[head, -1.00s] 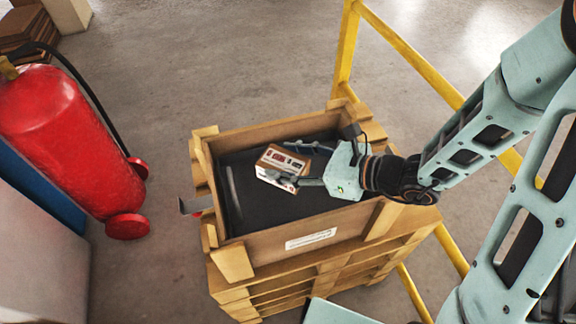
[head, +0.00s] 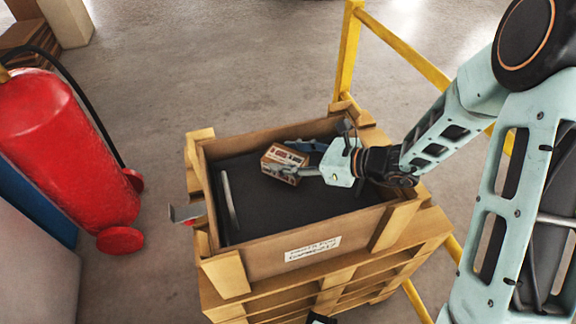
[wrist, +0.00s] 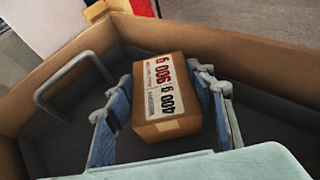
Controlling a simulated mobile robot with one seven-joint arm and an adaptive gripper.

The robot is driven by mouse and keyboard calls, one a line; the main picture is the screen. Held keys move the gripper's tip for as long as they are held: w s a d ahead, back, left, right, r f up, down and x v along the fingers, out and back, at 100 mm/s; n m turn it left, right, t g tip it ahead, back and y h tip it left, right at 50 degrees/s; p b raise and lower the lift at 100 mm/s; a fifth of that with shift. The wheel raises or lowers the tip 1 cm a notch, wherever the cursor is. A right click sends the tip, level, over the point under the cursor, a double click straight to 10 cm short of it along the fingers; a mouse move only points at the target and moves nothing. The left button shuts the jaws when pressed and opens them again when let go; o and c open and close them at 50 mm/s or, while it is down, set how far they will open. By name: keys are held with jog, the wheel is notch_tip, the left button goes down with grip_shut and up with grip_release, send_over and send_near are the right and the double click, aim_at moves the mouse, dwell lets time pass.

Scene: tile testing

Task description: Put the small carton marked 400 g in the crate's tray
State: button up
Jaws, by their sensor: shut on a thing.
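My gripper (head: 304,165) is shut on a small brown carton (head: 281,165), with a finger on each side of it. The carton is inside the wooden crate's walls, over the dark tray (head: 290,208), toward the back. Whether it touches the tray floor I cannot tell. The wooden crate (head: 265,262) has a white written label on its front.
A grey bar handle (wrist: 75,75) stands at the tray's left side. A metal bracket (head: 187,212) sticks out left of the crate. A red extinguisher (head: 70,150) stands left, a yellow rail (head: 405,50) behind and right. The tray's front part is clear.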

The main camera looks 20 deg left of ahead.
jog(key=shift+f+b, duration=0.35)
jog(key=shift+f, duration=0.55)
jog(key=shift+f, duration=0.2)
jog(key=o, duration=1.5)
jog(key=shift+s, duration=0.1)
jog(key=shift+o, duration=0.2)
jog(key=shift+r, duration=0.25)
jog(key=w+p+v, duration=0.1)
jog(key=v, duration=1.1)
jog(key=shift+s, duration=0.45)
